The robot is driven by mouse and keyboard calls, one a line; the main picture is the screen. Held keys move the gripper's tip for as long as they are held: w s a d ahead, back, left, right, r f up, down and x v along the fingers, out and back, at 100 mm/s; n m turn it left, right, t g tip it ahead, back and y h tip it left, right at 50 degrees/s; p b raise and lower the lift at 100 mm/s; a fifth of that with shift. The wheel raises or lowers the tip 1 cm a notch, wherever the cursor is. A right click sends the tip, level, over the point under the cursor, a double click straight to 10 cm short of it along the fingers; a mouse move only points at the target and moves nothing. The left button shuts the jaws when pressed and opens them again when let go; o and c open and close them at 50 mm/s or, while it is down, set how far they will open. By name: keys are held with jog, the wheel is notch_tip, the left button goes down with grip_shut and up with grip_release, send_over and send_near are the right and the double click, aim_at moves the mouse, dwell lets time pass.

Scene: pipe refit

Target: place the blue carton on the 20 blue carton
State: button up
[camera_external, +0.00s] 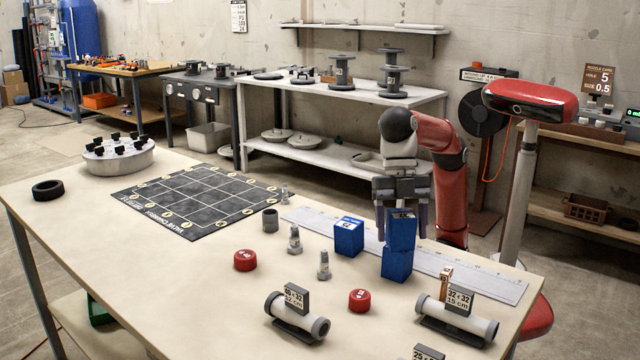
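My gripper (402,218) points down over the right part of the table, with one finger on each side of an upper blue carton (401,232). I cannot tell whether the fingers press on it or stand slightly apart. A lower blue carton (397,264) stands directly below, roughly in line with the upper one; whether they touch is unclear. A third blue carton (348,238) stands alone on the table to the left, with a white mark on top. The cartons' numbers are too small to read surely, so I cannot tell which is the 20 one.
Near the cartons are metal fittings (323,266), red caps (245,260) and pipe pieces with labels (297,316). A long white ruler strip (480,281) runs behind the cartons. A black grid mat (200,198) lies left of them. The table's front left is clear.

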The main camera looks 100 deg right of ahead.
jog(key=p+v, duration=0.2)
jog(key=v, duration=1)
jog(key=shift+r, duration=0.2)
jog(key=w+d+f+m+t+h, duration=0.1)
jog(key=d+f+m, duration=0.3)
jog(key=d, duration=0.3)
jog(key=d+f+m+t, duration=0.2)
jog(key=d+f+m, duration=0.1)
jog(key=d, duration=0.3)
jog(key=w+d+f+m+t+h, duration=0.1)
jog(key=d+f+m, duration=0.3)
jog(key=d, duration=0.3)
jog(key=s+d+f+m+h, duration=0.1)
jog(key=s+d+f+m, duration=0.1)
jog(key=f, duration=0.4)
jog(key=s+d+f+m+t, duration=0.1)
jog(key=s+d+f+m, duration=0.1)
jog(key=s+d+f, duration=0.2)
jog(key=s+d+f+m+h, duration=0.1)
jog(key=s+d+f+m, duration=0.2)
jog(key=d+f, duration=0.5)
jog(key=shift+s+f+t+h, duration=0.3)
jog(key=shift+s+f, duration=0.05)
jog(key=shift+f, duration=0.6)
